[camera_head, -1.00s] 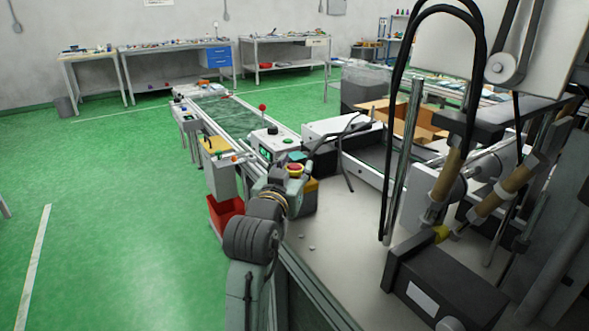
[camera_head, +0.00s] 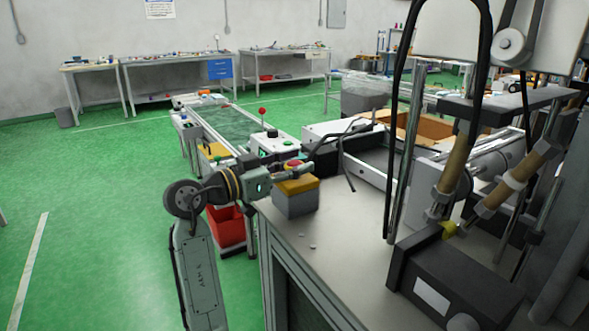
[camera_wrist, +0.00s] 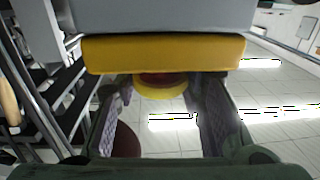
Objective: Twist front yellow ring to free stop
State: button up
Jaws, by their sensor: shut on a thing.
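A stop button with a red cap (camera_head: 292,164) and a yellow ring (camera_wrist: 162,92) sits on a grey box with a yellow top (camera_head: 297,186), at the front left corner of the workbench. In the wrist view the box's yellow part (camera_wrist: 165,54) spans the upper picture, with the button below it. My gripper (camera_head: 292,170) reaches in from the left at the button's height. In the wrist view its two dark fingers (camera_wrist: 160,98) stand apart on either side of the button, shut on the ring. The exact contact spots are hard to see.
The bench top (camera_head: 330,262) is bare in front, with small bits on it. A dark machine block (camera_head: 450,285) and posts stand at the right. A red bin (camera_head: 226,226) is beside the bench, and a conveyor (camera_head: 232,128) is behind. Green floor is free at left.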

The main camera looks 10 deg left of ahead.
jog(key=shift+f+m+g+h, duration=0.1)
jog(key=shift+m+g+h, duration=0.2)
jog(key=shift+h, duration=0.1)
jog(key=o, duration=1.2)
jog(key=v, duration=1.2)
